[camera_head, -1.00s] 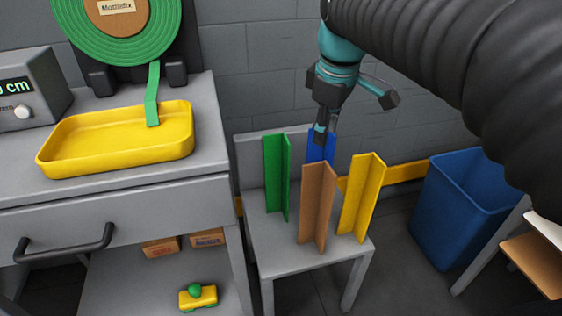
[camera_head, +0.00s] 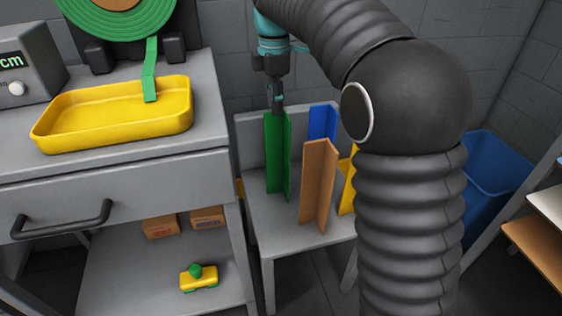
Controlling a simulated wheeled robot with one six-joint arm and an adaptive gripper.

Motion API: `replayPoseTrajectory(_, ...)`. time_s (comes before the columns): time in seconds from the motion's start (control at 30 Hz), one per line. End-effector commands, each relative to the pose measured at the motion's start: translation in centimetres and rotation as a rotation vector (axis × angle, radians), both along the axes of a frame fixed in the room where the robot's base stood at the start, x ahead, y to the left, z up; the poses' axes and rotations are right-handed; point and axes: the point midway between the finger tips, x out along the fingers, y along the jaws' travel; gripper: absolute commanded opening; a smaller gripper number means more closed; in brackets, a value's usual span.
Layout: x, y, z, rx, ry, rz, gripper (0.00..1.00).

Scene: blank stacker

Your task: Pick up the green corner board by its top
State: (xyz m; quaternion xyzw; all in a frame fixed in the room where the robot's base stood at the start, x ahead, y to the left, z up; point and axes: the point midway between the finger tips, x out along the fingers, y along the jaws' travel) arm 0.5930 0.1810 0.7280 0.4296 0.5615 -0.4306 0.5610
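The green corner board (camera_head: 278,158) stands upright at the back left of a small grey table (camera_head: 263,222). My gripper (camera_head: 277,106) points down at its top edge, and the fingertips overlap the top of the board in the picture. The fingers look close together, but I cannot tell whether they grip the board or are just above or behind it.
A blue board (camera_head: 322,122), an orange-brown board (camera_head: 318,180) and a partly hidden yellow board (camera_head: 347,190) stand to the right on the same table. A grey workbench with a yellow tray (camera_head: 115,135) is at left. A blue bin (camera_head: 492,170) is at right, partly behind my arm.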

Motion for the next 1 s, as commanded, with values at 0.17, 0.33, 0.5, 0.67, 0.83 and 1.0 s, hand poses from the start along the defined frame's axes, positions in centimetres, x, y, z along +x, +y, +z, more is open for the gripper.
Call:
replayPoseTrajectory(0.17,0.0,0.0,-2.7,0.0,0.0,-0.001,0.36)
replayPoseTrajectory(0.33,-0.1,0.0,-3.5,0.0,-0.001,-0.002,0.36)
replayPoseTrajectory(0.5,-0.5,0.1,-5.4,0.0,0.0,-0.001,0.36)
replayPoseTrajectory(0.67,-0.7,0.1,-7.6,0.0,0.0,-0.002,0.36)
replayPoseTrajectory(0.83,-0.7,0.1,-8.6,0.0,-0.001,-0.002,0.36)
replayPoseTrajectory(1.0,-0.7,0.1,-8.6,0.0,-0.001,-0.002,0.36)
